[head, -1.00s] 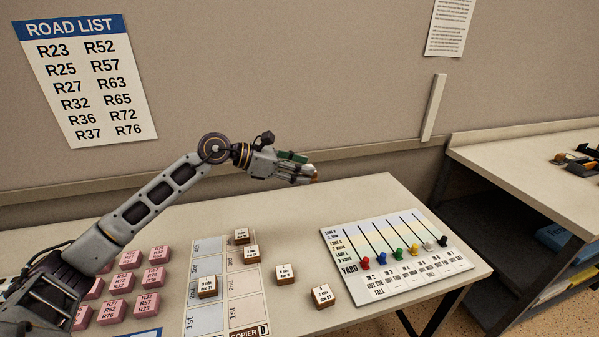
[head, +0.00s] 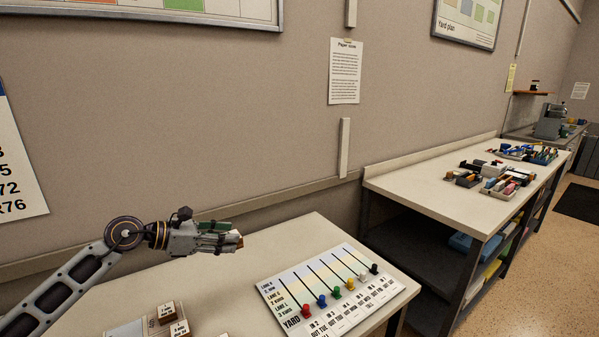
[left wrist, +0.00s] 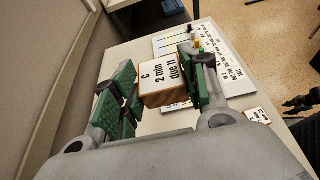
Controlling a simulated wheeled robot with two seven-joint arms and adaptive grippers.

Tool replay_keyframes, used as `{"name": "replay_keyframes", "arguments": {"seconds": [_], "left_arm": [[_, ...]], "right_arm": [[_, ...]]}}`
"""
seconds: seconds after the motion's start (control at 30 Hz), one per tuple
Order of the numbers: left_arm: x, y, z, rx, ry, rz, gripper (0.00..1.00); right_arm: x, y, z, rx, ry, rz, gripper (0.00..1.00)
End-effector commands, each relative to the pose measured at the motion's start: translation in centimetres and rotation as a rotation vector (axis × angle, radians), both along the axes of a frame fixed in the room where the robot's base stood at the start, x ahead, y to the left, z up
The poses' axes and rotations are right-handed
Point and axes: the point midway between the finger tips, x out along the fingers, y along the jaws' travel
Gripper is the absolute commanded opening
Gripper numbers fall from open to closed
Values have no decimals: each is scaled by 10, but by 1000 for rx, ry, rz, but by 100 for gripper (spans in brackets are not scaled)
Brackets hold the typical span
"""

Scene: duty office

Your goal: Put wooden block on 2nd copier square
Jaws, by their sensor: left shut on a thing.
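My left gripper (head: 228,239) is shut on a wooden block and holds it in the air above the back of the table. In the left wrist view the block (left wrist: 163,78) has a white face reading "C 2 min due 11" and sits between the green finger pads. In the head view only its orange-brown end (head: 240,241) shows past the fingertips. The copier board (head: 123,332) is at the bottom edge, mostly out of frame, so its 2nd squares cannot be made out. Blocks (head: 167,312) (head: 180,329) stand on or beside it.
The yard board (head: 272,287) with coloured pegs lies on the table to the right of my gripper. The wall is close behind. Another bench (head: 400,190) with trays stands farther right. A dark shape (left wrist: 301,103) at the left wrist view's right edge is unclear.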

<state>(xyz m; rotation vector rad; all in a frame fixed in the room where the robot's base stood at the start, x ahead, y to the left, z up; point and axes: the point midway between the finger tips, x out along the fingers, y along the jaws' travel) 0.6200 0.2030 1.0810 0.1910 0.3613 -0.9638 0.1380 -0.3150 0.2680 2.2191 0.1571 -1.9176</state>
Motion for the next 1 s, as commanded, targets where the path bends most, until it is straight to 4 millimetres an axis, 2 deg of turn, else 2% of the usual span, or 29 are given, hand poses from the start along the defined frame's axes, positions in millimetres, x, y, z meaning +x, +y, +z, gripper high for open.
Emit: {"name": "replay_keyframes", "arguments": {"seconds": [0.7, 1.0], "left_arm": [[0, 0, -80, -2, 1, 1, 20], [0, 0, -94, 1, -1, 1, 20]], "right_arm": [[4, -1, 1, -1, -4, 1, 40], [4, 6, 0, 7, -5, -2, 40]]}}
